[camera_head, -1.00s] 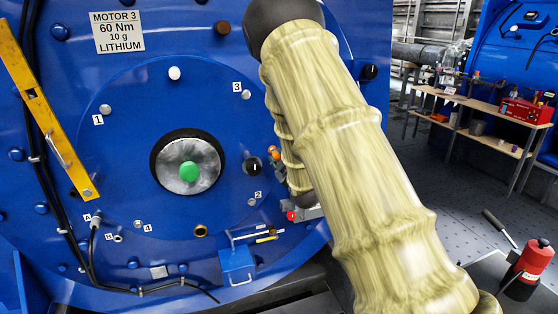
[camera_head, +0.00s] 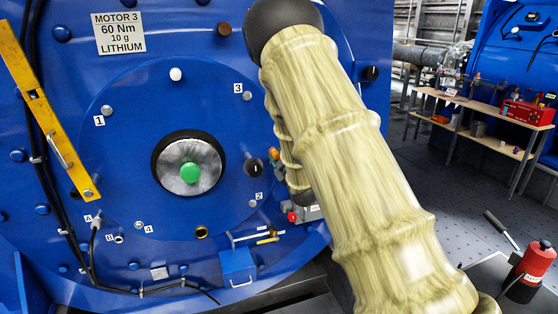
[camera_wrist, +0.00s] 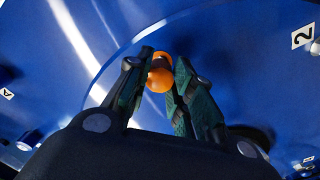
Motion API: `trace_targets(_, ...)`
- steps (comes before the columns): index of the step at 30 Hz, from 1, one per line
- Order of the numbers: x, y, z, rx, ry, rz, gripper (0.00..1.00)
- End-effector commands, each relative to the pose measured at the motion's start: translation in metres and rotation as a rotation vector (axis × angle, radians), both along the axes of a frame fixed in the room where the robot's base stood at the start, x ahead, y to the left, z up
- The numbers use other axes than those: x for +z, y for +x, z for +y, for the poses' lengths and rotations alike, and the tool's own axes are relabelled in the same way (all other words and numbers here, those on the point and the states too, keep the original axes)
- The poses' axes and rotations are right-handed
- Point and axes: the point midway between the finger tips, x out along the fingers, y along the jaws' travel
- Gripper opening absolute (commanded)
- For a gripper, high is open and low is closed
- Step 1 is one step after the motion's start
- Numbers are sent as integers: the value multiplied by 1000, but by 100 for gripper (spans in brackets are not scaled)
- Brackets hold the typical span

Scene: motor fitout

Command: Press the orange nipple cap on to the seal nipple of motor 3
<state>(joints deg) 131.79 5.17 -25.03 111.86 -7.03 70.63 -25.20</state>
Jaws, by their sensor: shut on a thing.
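My gripper (camera_wrist: 160,78) shows in the wrist view with its two dark green fingers closed around the orange nipple cap (camera_wrist: 159,80). The rounded orange end sits between the fingertips, with a darker brownish part just beyond it. I cannot tell whether the cap touches anything. Motor 3 (camera_head: 120,200) is the big blue housing with a green-centred shaft hub, and its blue face fills the wrist view behind the fingers. I cannot make out the seal nipple for sure.
A yellow level bar (camera_head: 45,110) and black cables (camera_head: 92,260) run down the motor's left side. A small blue box (camera_head: 238,266) is at the lower middle. A workbench (camera_head: 480,107) and a red canister (camera_head: 529,268) stand at the right.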

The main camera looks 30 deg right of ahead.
Motion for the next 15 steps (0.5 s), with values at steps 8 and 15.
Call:
trace_targets(8,-1,5,-1,0,0,1,14)
trace_targets(15,0,10,-2,0,0,0,14)
